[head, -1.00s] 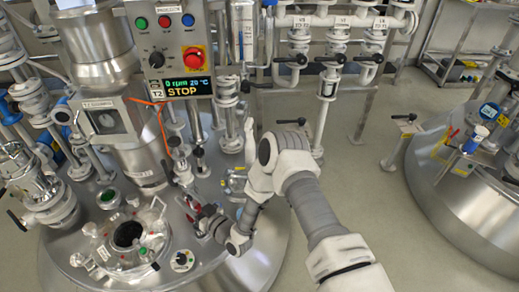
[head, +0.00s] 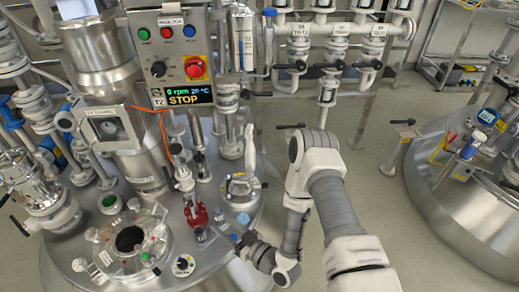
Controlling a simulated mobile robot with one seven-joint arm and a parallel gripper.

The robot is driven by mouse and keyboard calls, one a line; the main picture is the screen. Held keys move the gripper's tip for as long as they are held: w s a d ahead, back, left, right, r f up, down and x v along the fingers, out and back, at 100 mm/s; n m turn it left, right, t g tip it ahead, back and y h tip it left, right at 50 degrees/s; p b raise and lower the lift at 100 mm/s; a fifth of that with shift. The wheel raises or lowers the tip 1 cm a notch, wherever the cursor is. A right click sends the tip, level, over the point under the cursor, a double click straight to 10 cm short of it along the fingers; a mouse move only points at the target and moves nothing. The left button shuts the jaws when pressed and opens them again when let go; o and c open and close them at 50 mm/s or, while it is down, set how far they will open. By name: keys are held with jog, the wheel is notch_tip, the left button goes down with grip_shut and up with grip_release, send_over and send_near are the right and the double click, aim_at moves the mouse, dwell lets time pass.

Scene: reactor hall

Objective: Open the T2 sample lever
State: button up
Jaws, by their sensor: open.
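Vessel T2 (head: 90,262) is the steel vessel at left, under the control panel with the T2 tag. A red valve body (head: 196,215) stands on its lid beneath a steel fitting. I cannot tell for sure which small handle is the sample lever. A dark handle (head: 167,173) sits beside that fitting, left of the red body. My gripper (head: 234,239) is over the right part of the lid, to the lower right of the red body and apart from it. It is open and appears empty; its fingertips are small and hard to make out.
The control panel (head: 172,50) shows STOP above the lid. A second vessel (head: 470,215) stands at right, with clear floor between.

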jog(key=w+d+r+h+p, duration=0.1)
jog(key=w+d+r+h, duration=0.3)
jog(key=r, duration=0.5)
jog(key=w+d+r+g+h+p, duration=0.1)
jog(key=w+d+r+h+p, duration=0.1)
jog(key=w+d+r, duration=0.4)
jog(key=shift+w+r+n+h, duration=0.4)
jog(key=shift+w+r+h, duration=0.5)
jog(key=shift+w+r, duration=0.85)
jog(key=shift+w+f, duration=0.1)
